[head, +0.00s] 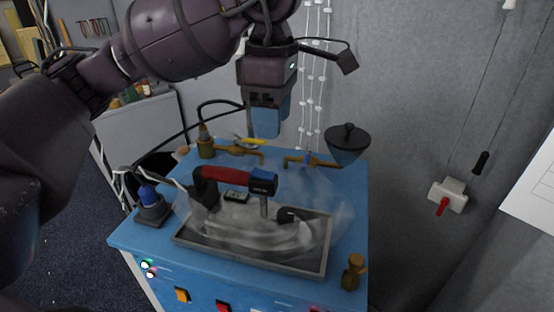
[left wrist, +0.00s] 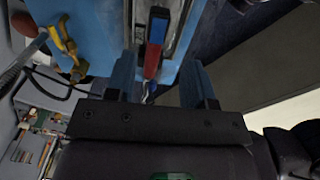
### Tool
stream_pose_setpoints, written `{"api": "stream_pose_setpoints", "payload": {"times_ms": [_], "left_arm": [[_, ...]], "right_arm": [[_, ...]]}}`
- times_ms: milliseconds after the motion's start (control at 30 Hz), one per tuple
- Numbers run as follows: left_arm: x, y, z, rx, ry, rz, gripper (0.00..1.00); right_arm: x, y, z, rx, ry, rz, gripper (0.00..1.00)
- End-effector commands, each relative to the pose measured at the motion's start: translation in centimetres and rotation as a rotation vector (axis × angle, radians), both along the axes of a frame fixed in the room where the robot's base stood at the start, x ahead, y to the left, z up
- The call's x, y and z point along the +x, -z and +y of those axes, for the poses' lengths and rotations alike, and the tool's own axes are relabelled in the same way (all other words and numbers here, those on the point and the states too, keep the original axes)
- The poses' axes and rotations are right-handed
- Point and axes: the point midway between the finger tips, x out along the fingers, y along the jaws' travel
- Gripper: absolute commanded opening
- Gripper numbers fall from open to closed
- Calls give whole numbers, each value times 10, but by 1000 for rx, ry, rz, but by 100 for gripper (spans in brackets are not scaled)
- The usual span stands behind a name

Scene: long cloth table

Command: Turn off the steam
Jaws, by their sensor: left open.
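A steam iron (head: 238,225) with a red and black handle stands in a grey metal tray (head: 325,250) on a blue steam station (head: 150,238). Pale steam surrounds it. My right gripper is not seen.
A black, dome-like object (head: 347,140) is at the station's back right. A brass fitting (head: 353,272) stands at its front right corner. Buttons (head: 182,295) line the front. A wall box with a red lever (head: 446,198) is at the right. Hoses and cables run behind the station.

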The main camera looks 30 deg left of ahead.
Motion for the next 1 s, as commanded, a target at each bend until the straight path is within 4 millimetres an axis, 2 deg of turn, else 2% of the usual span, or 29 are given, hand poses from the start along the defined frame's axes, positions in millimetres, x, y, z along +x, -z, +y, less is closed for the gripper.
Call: {"api": "stream_pose_setpoints", "payload": {"times_ms": [133, 300, 500, 700, 1000], "left_arm": [[-1, 25, 0, 0, 1, 7, 49], [-1, 55, 0, -2, 1, 7, 49], [0, 81, 0, -3, 1, 5, 49], [0, 93, 0, -4, 1, 2, 49], [0, 94, -1, -4, 2, 2, 49]], "right_arm": [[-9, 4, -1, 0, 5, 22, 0], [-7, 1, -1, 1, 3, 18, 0], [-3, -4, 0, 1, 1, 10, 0], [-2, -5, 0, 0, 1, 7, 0], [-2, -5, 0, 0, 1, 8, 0]]}}
